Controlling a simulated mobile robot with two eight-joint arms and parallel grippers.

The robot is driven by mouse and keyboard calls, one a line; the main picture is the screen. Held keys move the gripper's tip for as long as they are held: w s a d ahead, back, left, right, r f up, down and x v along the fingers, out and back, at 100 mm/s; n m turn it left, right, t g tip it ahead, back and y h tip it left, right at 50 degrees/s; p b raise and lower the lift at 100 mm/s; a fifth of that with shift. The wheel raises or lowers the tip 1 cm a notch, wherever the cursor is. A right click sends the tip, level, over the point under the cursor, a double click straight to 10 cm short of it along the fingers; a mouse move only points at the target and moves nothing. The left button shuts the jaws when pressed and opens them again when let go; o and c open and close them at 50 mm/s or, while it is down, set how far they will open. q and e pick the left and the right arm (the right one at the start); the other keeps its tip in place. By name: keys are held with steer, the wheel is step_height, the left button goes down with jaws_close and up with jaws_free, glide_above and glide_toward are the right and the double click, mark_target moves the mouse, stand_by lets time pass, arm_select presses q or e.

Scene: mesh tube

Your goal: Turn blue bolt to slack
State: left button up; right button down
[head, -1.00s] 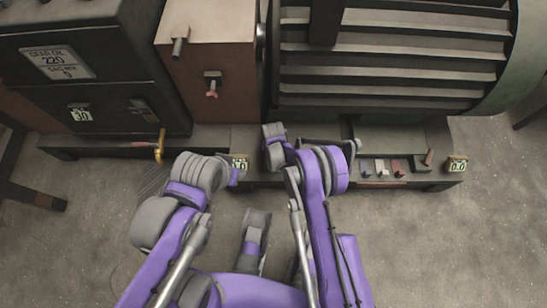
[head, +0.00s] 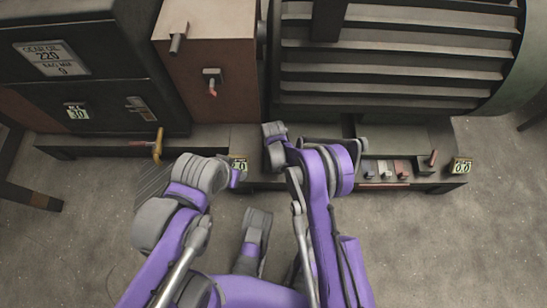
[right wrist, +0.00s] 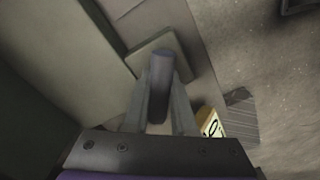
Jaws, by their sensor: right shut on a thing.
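A dark blue-grey upright round peg (right wrist: 161,72), which looks like the blue bolt, stands at a square plate (right wrist: 158,45) in the right wrist view. My right gripper (right wrist: 158,108) is shut on it, one finger on each side. In the head view my right wrist (head: 275,147) is over the low bench, and the fingertips and bolt are hidden. My left arm's end (head: 236,178) is left of it, near a yellow gauge (head: 239,163); its fingers cannot be made out. The gauge also shows in the right wrist view (right wrist: 208,122), partly cut off and unreadable.
A yellow hook-shaped handle (head: 158,145) is at the left. A brown cabinet (head: 215,50) and ribbed machine (head: 390,60) stand behind. The floor in front is open at the right.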

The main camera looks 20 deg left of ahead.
steer(key=n, duration=0.5)
steer(key=shift+n, duration=0.3)
steer(key=n, duration=0.4)
steer(key=shift+n, duration=0.4)
steer(key=c, duration=0.6)
jaws_free()
step_height(320, 180, up, 11)
steer(key=p, duration=0.2)
steer(key=shift+p, duration=0.35)
